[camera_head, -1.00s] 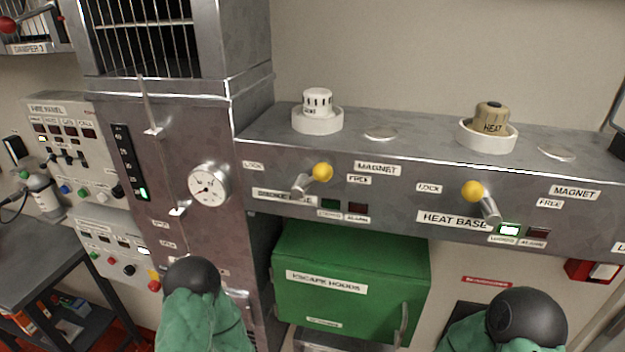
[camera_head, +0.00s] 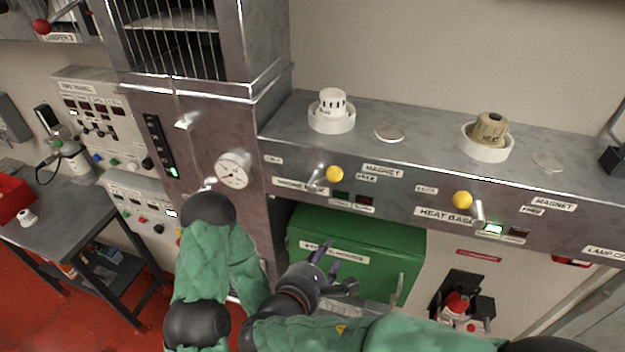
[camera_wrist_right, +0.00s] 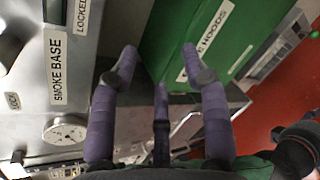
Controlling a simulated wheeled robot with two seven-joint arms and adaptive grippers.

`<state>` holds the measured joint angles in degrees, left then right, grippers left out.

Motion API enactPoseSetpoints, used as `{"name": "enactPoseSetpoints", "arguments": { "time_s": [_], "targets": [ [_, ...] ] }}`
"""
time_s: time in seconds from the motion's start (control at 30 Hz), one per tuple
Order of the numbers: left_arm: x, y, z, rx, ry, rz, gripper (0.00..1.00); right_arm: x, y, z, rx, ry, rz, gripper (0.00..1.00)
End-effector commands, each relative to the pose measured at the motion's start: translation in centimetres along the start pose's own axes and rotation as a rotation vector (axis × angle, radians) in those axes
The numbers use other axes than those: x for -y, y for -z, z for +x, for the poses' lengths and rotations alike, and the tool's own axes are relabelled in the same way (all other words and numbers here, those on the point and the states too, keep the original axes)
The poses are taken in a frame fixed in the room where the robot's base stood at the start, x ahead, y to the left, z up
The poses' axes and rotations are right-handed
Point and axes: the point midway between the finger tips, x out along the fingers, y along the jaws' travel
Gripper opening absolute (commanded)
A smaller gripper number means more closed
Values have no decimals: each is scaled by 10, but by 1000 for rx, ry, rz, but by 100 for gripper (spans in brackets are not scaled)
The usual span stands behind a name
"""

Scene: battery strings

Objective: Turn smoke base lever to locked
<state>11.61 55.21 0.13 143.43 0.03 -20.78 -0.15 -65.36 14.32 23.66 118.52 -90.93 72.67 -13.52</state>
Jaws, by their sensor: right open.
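The smoke base lever (camera_head: 334,174) has a yellow ball knob on a short metal arm on the front of the grey shelf. Its knob leans right, toward the FREE label, away from the LOCK label at its left. The green and red lamps below it look dark. In the wrist view the SMOKE BASE label (camera_wrist_right: 57,70) shows at the left; the yellow knob is not visible there. My right gripper (camera_head: 326,262) is open and empty, below the lever in front of the green box; its spread purple fingers (camera_wrist_right: 160,62) show in the wrist view. My left gripper is not in view.
The green escape hoods box (camera_head: 375,250) sits under the shelf. A metal cabinet with a round gauge (camera_head: 233,170) stands left of the lever. A white smoke detector (camera_head: 332,105) stands above.

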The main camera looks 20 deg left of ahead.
Motion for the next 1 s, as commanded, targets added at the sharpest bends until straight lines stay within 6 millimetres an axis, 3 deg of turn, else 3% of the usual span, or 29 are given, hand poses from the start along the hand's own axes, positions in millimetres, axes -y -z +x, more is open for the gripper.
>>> {"name": "enactPoseSetpoints", "arguments": {
  "time_s": [0.03, 0.1, 0.2, 0.33, 0.47, 1.0],
  "targets": [
    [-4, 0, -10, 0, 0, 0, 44, -30, -23, -25, 55, -90, -7, 47],
    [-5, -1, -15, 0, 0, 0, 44, -57, -44, -50, 123, -183, -10, 47],
    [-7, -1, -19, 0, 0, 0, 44, -80, -63, -75, 188, -269, -7, 47],
    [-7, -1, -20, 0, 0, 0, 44, -91, -73, -87, 222, -312, -3, 47],
    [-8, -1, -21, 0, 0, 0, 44, -94, -76, -76, 225, -309, -2, 47],
    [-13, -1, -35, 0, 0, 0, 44, -119, -94, 2, 223, -307, -2, 47]
  ]
}}
